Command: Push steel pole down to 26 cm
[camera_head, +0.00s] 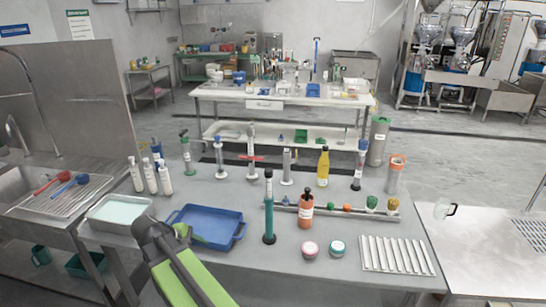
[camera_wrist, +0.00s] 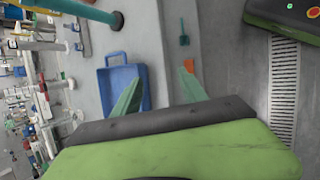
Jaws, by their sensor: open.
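Several upright pump-like tubes with rods stand on the grey table in the head view. One has a teal body and a dark rod (camera_head: 268,212) near the front middle. Others include one with red side handles (camera_head: 251,155) and one with a grey body (camera_head: 287,165). I cannot tell which rod is the steel pole, and no 26 cm mark is readable. My gripper (camera_wrist: 159,75) is open and empty in the wrist view, its green fingers spread. In the head view my green arm reaches in beside the blue tray, left of the teal tube.
The blue tray (camera_head: 178,234) lies beside my arm, and it also shows in the wrist view (camera_wrist: 104,92). An orange bottle (camera_head: 306,212), small jars (camera_head: 309,248) and a ribbed rack (camera_head: 370,253) stand on the right. A pale tub (camera_head: 97,219) is on the left.

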